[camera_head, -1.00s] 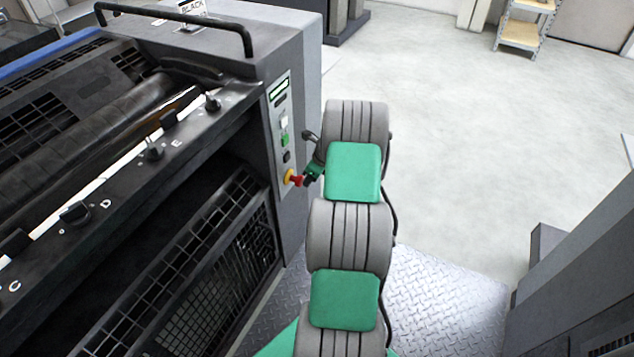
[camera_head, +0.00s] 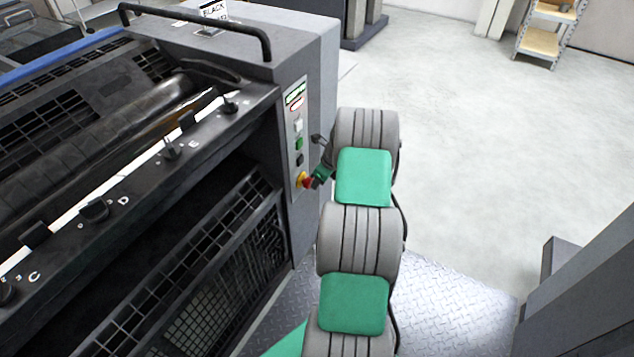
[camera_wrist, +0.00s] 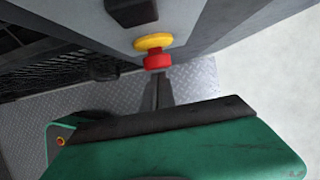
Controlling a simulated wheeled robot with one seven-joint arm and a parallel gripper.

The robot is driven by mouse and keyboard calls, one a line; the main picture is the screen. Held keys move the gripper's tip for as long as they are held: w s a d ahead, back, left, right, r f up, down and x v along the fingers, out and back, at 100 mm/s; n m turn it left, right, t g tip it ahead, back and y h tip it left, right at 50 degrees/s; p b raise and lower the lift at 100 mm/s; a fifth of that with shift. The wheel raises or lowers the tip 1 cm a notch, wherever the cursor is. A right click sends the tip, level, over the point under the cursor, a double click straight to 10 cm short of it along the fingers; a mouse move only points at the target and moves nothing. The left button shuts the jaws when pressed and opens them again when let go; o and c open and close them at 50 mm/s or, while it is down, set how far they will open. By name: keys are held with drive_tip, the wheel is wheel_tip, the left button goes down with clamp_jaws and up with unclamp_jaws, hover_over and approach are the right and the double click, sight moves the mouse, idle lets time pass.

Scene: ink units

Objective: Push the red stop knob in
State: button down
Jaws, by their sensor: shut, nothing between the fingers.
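The red stop knob (camera_head: 308,183) sits on a yellow collar (camera_head: 301,178) low on the grey control panel at the end of the press. In the wrist view the red knob (camera_wrist: 157,62) stands just in front of the yellow collar (camera_wrist: 153,42). My gripper (camera_head: 315,184) is shut and empty, with its tips right at the front of the knob. In the wrist view the dark fingers of my gripper (camera_wrist: 157,80) point at the knob and appear to meet its face. Whether they press on it is hard to tell.
Above the knob the panel carries a dark button (camera_head: 299,159), a green button (camera_head: 299,143), a white button (camera_head: 298,126) and a small display (camera_head: 295,96) with red and green marks. The black guard grille (camera_head: 215,255) lies left. Open floor (camera_head: 470,130) lies right.

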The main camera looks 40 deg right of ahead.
drive_tip(key=s+d+r+p, duration=0.1)
drive_tip(key=s+d+r, duration=0.1)
drive_tip(key=s+r, duration=0.5)
wheel_tip(320, 180, up, 2)
drive_tip(key=shift+d+r+p, duration=0.15)
drive_tip(key=shift+d+p, duration=0.15)
drive_tip(key=shift+p, duration=0.1)
